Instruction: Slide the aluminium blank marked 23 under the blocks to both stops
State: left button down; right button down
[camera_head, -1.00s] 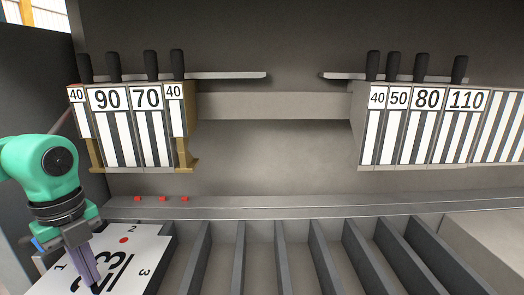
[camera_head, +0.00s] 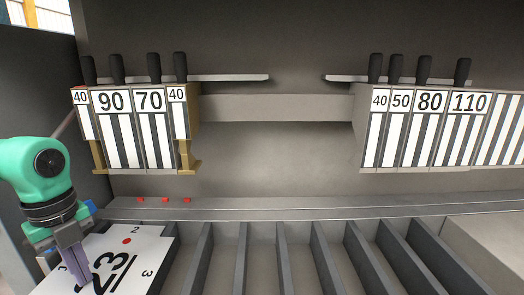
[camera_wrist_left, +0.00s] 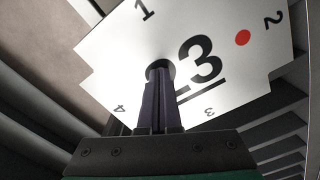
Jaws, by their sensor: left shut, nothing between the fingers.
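The aluminium blank (camera_head: 147,258) is a pale plate with notched corners, a large 23, small edge numbers and a red dot. It lies flat at the lower left, in front of the blocks, its near part cut off by the picture edge. The left wrist view shows the blank (camera_wrist_left: 130,45) too. My left gripper (camera_head: 85,284) is shut and empty, pointing down at the blank. In the left wrist view its fingertips (camera_wrist_left: 160,72) cover part of the 23 with a dark shadow around them; contact is unclear. The left blocks (camera_head: 130,130) hang beyond the blank. My right gripper is out of view.
Several dark slats (camera_head: 240,260) with gaps between them run right of the blank. A grey rail (camera_head: 300,209) crosses behind them, with small red pieces (camera_head: 165,200) near its left end. More blocks (camera_head: 425,130) hang at the right. A dark wall (camera_head: 40,100) stands at the left.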

pick_arm(q)
notch_tip(320, 180, up, 7)
jog(key=p, duration=0.5)
